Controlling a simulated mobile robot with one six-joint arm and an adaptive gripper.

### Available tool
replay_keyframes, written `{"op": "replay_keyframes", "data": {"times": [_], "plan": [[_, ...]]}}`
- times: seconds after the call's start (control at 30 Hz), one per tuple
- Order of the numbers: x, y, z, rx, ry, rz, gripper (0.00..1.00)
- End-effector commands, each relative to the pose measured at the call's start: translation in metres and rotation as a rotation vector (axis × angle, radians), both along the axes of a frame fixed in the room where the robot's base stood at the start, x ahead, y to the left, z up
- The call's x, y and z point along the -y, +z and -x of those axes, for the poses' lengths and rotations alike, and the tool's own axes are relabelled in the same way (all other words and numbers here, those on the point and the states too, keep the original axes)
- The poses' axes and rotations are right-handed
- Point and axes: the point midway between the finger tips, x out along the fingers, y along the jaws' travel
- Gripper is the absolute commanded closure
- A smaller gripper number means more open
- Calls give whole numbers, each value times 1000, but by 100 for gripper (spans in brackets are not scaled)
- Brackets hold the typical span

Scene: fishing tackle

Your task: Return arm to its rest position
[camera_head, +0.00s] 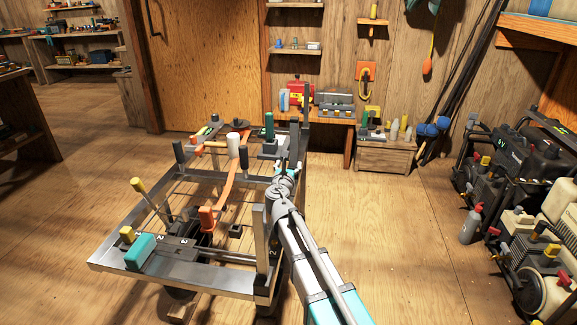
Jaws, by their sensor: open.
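My arm reaches up from the bottom of the head view, over the right side of a metal-framed cart. My gripper (286,170) is at the arm's far end, small and partly hidden by the wrist joint. Its jaws are open, and I see nothing held in them. The cart (110,262) has a flat grey rim and upright posts. An orange curved piece (227,182), a white cylinder (233,145) and a teal block (140,251) are on it. I cannot tell whether the gripper touches anything on the cart.
A wooden crate (385,160) with small bottles stands against the back wall. Machines and a grey bottle (470,226) crowd the right side. Dark rods (463,85) lean on the wall. The wooden floor (405,240) between cart and machines is clear.

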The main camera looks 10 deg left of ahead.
Motion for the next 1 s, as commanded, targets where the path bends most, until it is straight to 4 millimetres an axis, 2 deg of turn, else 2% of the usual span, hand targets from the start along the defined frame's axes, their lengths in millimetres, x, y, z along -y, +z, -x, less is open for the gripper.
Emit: {"op": "replay_keyframes", "data": {"times": [0.17, 0.27, 0.37, 0.53, 0.67, 0.8, 1.0], "plan": [[6, -1, 1, -5, -13, -24, 18], [20, -3, 2, -18, -47, -87, 18], [46, -8, 6, -40, -112, -202, 18], [110, -26, 21, -89, -294, -513, 18], [164, -48, 42, -119, -479, -801, 18], [212, -73, 72, -134, -698, -1101, 18], [262, -110, 126, -127, -1041, -1496, 18]]}}
